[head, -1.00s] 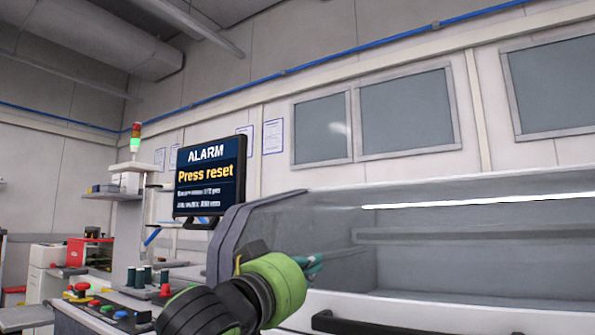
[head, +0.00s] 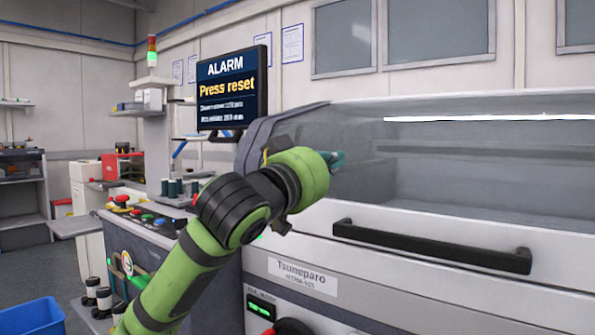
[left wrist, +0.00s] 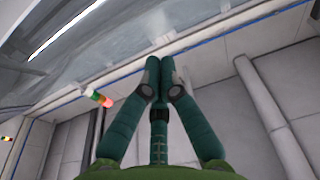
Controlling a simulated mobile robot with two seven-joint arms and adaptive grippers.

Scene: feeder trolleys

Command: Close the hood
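The machine hood (head: 450,175) fills the right of the head view. It has a clear window, a dark side frame at its left end and a white lower panel with a black bar handle (head: 430,246). It looks low over the machine body, but I cannot tell whether it is fully shut. My left gripper (head: 338,160) is in front of the window's left part, above and left of the handle; contact cannot be told. In the left wrist view its teal fingers (left wrist: 159,62) meet at the tips with nothing between them. My right gripper is not in view.
A screen (head: 232,88) reading "ALARM Press reset" stands left of the hood. Below it is a panel with coloured buttons (head: 148,218). A signal tower (head: 152,50) stands behind. A blue bin (head: 32,316) is on the floor at lower left.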

